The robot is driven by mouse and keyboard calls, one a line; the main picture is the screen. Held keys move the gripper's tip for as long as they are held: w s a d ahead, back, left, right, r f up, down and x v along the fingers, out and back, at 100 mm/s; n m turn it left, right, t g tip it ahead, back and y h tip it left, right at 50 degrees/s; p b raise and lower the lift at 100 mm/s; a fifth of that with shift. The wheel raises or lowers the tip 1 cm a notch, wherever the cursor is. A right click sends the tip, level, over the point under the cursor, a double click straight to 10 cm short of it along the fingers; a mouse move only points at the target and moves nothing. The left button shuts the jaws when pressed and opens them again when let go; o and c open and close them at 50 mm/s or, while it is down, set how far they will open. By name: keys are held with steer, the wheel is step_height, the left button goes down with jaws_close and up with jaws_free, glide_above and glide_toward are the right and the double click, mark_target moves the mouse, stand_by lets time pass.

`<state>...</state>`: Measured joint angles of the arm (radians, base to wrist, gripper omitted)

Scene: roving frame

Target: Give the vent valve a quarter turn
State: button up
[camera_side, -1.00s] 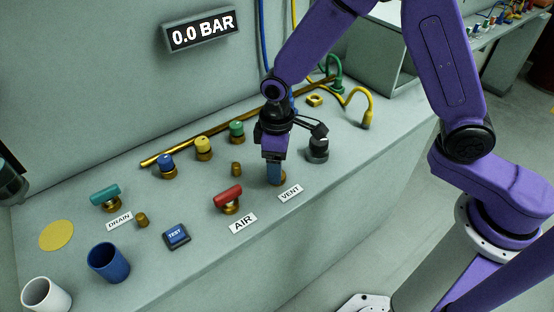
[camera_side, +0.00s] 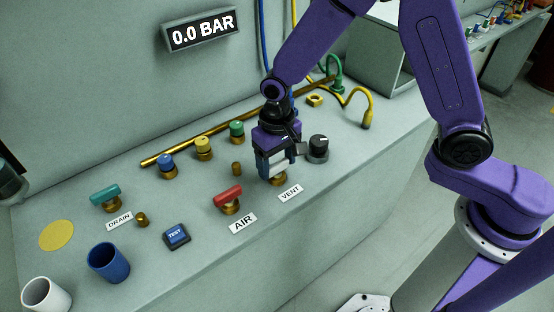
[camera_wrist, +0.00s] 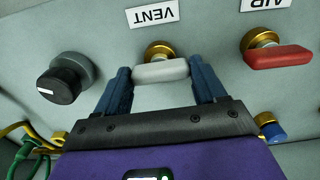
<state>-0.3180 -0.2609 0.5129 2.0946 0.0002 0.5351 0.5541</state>
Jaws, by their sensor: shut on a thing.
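The vent valve has a pale grey-white bar handle (camera_wrist: 162,71) on a brass base (camera_wrist: 158,50), beside the VENT label (camera_wrist: 152,14). In the side view the handle (camera_side: 278,170) shows partly between my fingers, with the brass base just below. My gripper (camera_wrist: 163,84) is shut on the handle, one blue finger at each end of the bar. In the wrist view the bar lies nearly level across the picture, roughly in line with the red AIR handle (camera_wrist: 278,57). The gripper (camera_side: 275,163) points down at the bench.
A black knob (camera_side: 318,146) stands close to the right of my gripper. The red AIR valve (camera_side: 229,197) is to the left, with a small brass knob (camera_side: 236,169) behind it. A brass pipe (camera_side: 215,130) runs along the back. The gauge (camera_side: 201,34) reads 0.0 BAR.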

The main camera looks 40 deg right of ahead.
mark_target(278, 163)
stand_by(0.6)
steer(key=o, duration=1)
steer(key=shift+o, duration=0.2)
step_height(278, 163, up, 18)
steer(key=shift+f, duration=0.25)
steer(key=s+d+f+n, duration=0.2)
steer(key=s+d+n, duration=0.4)
steer(key=s, duration=0.5)
steer(key=s+d+f+n, duration=0.2)
steer(key=s+d+n, duration=0.4)
steer(key=s+d, duration=0.4)
steer(key=s, duration=0.2)
steer(key=shift+s+d+f, duration=0.3)
steer(key=shift+d+f, duration=0.05)
steer(key=shift+f, duration=0.05)
